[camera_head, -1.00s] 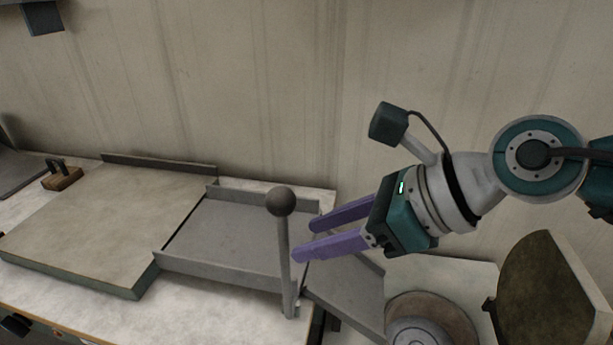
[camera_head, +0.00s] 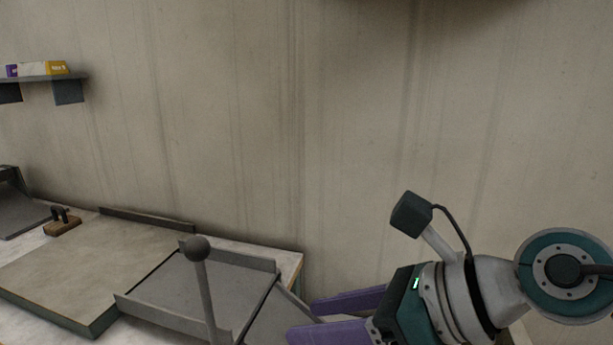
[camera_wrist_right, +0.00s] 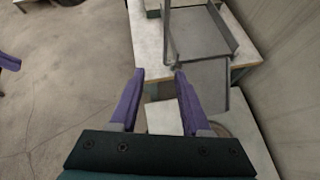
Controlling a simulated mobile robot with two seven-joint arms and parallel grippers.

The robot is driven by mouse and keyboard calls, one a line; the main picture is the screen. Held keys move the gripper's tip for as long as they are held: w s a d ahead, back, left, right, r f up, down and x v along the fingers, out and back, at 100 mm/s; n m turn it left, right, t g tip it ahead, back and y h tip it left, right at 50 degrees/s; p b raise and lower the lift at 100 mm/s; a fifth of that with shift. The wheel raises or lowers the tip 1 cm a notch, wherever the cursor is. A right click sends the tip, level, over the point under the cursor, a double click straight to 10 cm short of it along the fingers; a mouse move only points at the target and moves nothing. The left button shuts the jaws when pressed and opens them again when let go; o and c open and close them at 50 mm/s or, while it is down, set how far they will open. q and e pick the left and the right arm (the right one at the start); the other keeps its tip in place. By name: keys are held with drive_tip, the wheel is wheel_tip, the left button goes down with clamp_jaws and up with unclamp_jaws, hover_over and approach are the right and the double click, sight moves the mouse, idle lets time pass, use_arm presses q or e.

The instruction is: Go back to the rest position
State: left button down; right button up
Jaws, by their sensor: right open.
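My right gripper (camera_head: 303,320) is at the lower right of the head view, its two purple fingers pointing left. It is open, with an empty gap between the fingers. In the right wrist view its fingers (camera_wrist_right: 159,74) also stand apart with nothing held between them. In the head view the gripper is to the right of an upright grey lever with a ball knob (camera_head: 197,249), apart from it. A purple piece (camera_wrist_right: 9,61) at the left edge of the right wrist view looks like a finger of my left gripper; the rest is cut off.
A worktable carries a flat beige board (camera_head: 85,265) and a grey tray with raised sides (camera_head: 215,290). A small wooden block with a dark handle (camera_head: 62,227) stands at the back left. Open floor (camera_wrist_right: 70,80) lies left of the table.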

drive_tip(key=w+a+r+m+t+y, duration=0.1)
drive_tip(key=a+r+m+t+y, duration=0.3)
drive_tip(key=r+m+t, duration=0.65)
drive_tip(key=w+d+r+m+t+h, duration=0.15)
drive_tip(key=d+m+h, duration=0.65)
drive_tip(key=m, duration=0.8)
drive_tip(key=s+d+f+m+g+h, duration=0.5)
drive_tip(key=s+d+f+m+h, duration=0.15)
drive_tip(key=d+f+m, duration=0.35)
drive_tip(key=s+d+f+m+g, duration=0.1)
drive_tip(key=s+f+m+g, duration=0.25)
drive_tip(key=s, duration=0.55)
drive_tip(key=s+d+f+m+g, duration=0.1)
drive_tip(key=s+f+m+g, duration=0.1)
drive_tip(key=s+m+g, duration=0.5)
use_arm(q)
wheel_tip(320, 180, up, 34)
drive_tip(key=a+p, duration=0.1)
drive_tip(key=p, duration=3.2)
drive_tip(key=shift+w+a+f, duration=0.25)
drive_tip(key=shift+w, duration=0.05)
use_arm(e)
wheel_tip(320, 180, up, 34)
drive_tip(key=s+n+t, duration=0.1)
drive_tip(key=s+t, duration=0.1)
drive_tip(key=shift+a+f+n, duration=0.15)
drive_tip(key=shift+f+n, duration=0.05)
drive_tip(key=shift+n, duration=0.1)
drive_tip(key=shift+y, duration=0.25)
